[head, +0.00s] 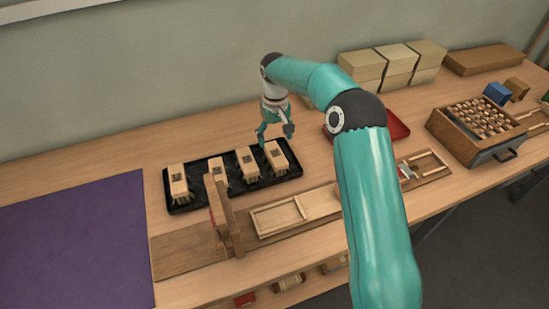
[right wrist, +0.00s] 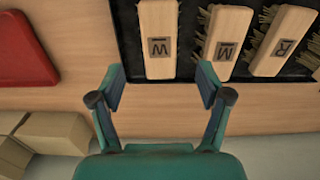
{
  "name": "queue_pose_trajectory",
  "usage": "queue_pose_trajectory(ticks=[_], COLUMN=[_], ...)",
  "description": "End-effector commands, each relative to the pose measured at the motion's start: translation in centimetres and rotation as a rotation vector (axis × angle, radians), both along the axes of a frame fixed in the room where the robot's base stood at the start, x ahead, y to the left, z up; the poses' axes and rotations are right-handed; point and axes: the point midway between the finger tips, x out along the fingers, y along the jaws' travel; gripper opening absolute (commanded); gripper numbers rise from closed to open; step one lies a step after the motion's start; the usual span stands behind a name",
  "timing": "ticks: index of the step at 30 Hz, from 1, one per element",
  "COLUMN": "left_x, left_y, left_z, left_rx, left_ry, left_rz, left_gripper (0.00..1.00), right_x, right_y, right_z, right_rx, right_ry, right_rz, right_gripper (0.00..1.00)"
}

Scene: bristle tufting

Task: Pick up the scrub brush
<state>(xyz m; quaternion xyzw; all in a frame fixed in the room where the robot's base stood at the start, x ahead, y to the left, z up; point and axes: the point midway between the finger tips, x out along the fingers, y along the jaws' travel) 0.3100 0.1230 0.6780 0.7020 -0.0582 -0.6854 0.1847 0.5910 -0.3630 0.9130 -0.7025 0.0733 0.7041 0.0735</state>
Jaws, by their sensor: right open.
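Several scrub brushes with pale wooden blocks and bristles lie in a black tray (head: 207,201). The rightmost brush (head: 279,160) in the head view appears to be the one marked W (right wrist: 159,25) in the right wrist view. My right gripper (head: 275,136) is open and empty above the far edge of the tray, near the rightmost brush. In the right wrist view, the near end of the W brush lies just ahead of the gap between my fingers (right wrist: 160,82). My left gripper is out of view.
A red tray (head: 396,127) is partly hidden behind my right arm. Cardboard boxes (head: 362,67) stand at the back. An upright wooden piece (head: 229,213) stands in front of the black tray. A purple mat (head: 75,245) lies left; a wooden crate (head: 462,140) stands right.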

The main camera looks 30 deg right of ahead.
Motion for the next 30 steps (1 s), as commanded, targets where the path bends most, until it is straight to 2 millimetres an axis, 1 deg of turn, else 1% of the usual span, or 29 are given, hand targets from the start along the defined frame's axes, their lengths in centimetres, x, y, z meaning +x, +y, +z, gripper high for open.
queue_pose_trajectory(ticks=[1,3,6,10,14,18,21,25,30], left_x=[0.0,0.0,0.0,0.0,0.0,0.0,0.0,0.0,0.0], left_y=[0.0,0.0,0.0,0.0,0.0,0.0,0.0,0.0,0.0], left_z=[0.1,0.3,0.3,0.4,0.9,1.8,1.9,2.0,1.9], left_rx=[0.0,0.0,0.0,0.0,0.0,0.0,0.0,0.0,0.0], left_ry=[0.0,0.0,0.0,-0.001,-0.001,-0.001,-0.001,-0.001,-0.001], left_rz=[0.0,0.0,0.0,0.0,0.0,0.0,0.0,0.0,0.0], left_gripper=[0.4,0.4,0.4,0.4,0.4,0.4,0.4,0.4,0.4], right_x=[-0.1,0.0,0.0,0.0,0.0,0.1,0.1,0.2,0.2], right_y=[0.0,0.1,0.1,0.1,0.1,0.1,0.1,0.1,0.1], right_z=[-1.0,-2.1,-3.1,-3.7,-4.8,-6.8,-8.1,-8.8,-8.8], right_rx=[0.001,0.0,-0.001,-0.001,0.0,0.001,0.0,0.0,-0.001], right_ry=[0.004,0.003,0.001,0.0,0.003,0.003,0.001,0.0,-0.001], right_rz=[0.001,0.002,0.002,0.002,0.003,0.001,0.002,0.002,0.002], right_gripper=[0.77,0.77,0.77,0.77,0.77,0.77,0.77,0.77,0.77])
